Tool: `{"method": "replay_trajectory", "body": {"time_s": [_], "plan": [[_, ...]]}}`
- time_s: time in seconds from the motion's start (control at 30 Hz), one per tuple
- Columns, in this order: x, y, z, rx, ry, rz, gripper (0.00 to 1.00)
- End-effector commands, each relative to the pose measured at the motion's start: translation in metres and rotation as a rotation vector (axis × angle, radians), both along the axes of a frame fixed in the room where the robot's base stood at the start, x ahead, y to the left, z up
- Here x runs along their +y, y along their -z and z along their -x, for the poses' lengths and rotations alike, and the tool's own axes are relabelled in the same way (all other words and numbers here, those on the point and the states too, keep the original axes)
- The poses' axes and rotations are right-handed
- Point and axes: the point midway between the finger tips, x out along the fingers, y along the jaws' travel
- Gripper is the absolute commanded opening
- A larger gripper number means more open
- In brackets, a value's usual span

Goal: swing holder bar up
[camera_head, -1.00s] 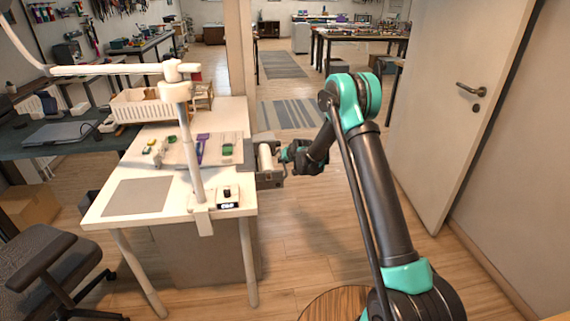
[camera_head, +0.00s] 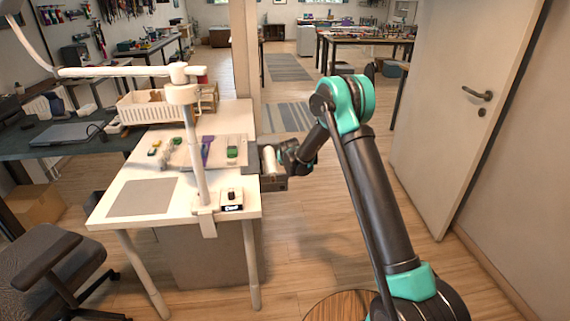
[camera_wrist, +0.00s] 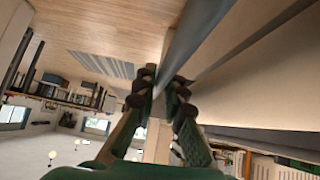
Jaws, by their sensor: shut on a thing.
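A grey bar (camera_wrist: 195,40) runs from between my fingertips toward the top right in the wrist view; I take it for the holder bar. My gripper (camera_wrist: 160,88) is shut on it. In the head view my gripper (camera_head: 284,153) is beside the right edge of the white table, right next to a white roll (camera_head: 269,161). A dark grey box-like holder (camera_head: 273,184) sits under the roll at the table edge. The bar and the grip itself are hidden or too small there.
The white table (camera_head: 240,205) carries a post with a horizontal arm (camera_head: 120,70), a basket (camera_head: 145,108), a grey mat (camera_head: 143,197) and a small black-and-white device (camera_head: 232,199). An open door (camera_head: 450,120) stands at the right.

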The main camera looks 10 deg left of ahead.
Motion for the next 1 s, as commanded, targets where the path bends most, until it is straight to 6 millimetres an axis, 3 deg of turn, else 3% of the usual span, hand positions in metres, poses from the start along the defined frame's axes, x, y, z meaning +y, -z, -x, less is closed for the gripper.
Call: {"method": "replay_trajectory", "body": {"time_s": [0.1,0.13,0.3,0.67,1.0], "plan": [[0.001,0.001,0.001,0.002,-0.001,-0.001,0.00],[0.001,0.001,0.001,0.002,-0.001,-0.001,0.14],[0.001,0.001,0.001,0.001,-0.001,-0.001,0.31],[0.000,-0.003,0.004,0.001,-0.001,0.000,0.31],[-0.009,-0.040,0.039,0.001,-0.002,0.000,0.31]]}}
